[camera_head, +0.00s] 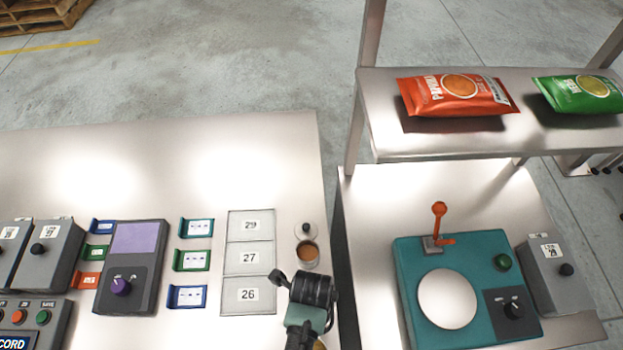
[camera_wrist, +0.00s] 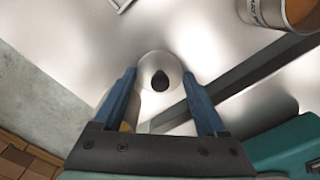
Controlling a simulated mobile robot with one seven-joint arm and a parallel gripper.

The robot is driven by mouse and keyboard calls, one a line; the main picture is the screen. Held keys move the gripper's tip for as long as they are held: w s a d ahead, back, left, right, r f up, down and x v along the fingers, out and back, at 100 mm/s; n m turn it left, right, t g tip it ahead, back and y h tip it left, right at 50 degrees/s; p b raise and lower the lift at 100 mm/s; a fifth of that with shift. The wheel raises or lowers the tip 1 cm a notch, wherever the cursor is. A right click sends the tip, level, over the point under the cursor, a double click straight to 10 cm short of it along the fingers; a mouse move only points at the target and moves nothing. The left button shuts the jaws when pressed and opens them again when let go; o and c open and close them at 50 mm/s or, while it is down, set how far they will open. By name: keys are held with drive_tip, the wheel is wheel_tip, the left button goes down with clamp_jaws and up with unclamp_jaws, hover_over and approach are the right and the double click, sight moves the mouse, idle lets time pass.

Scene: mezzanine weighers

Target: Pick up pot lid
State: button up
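The pot lid (camera_head: 306,231) is a small pale disc with a black knob. It lies flat on the steel table just behind a small pot with orange-brown contents (camera_head: 308,254). In the wrist view the lid (camera_wrist: 160,66) is in the middle, its knob lined up between my fingertips. My gripper (camera_head: 305,278) is in front of the pot in the head view. In the wrist view my gripper (camera_wrist: 158,78) is open, with blue fingers apart on either side of the lid. I cannot tell the height of the fingertips above it. The pot (camera_wrist: 270,12) shows at top right there.
Numbered plates (camera_head: 250,257) lie left of the lid on the table (camera_head: 130,160). A gap separates this table from the right one, which holds a teal scale (camera_head: 410,275). A raised shelf (camera_head: 390,140) carries red and green packets. Clear tabletop lies behind the lid.

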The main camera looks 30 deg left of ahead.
drive_tip(key=c, duration=0.8)
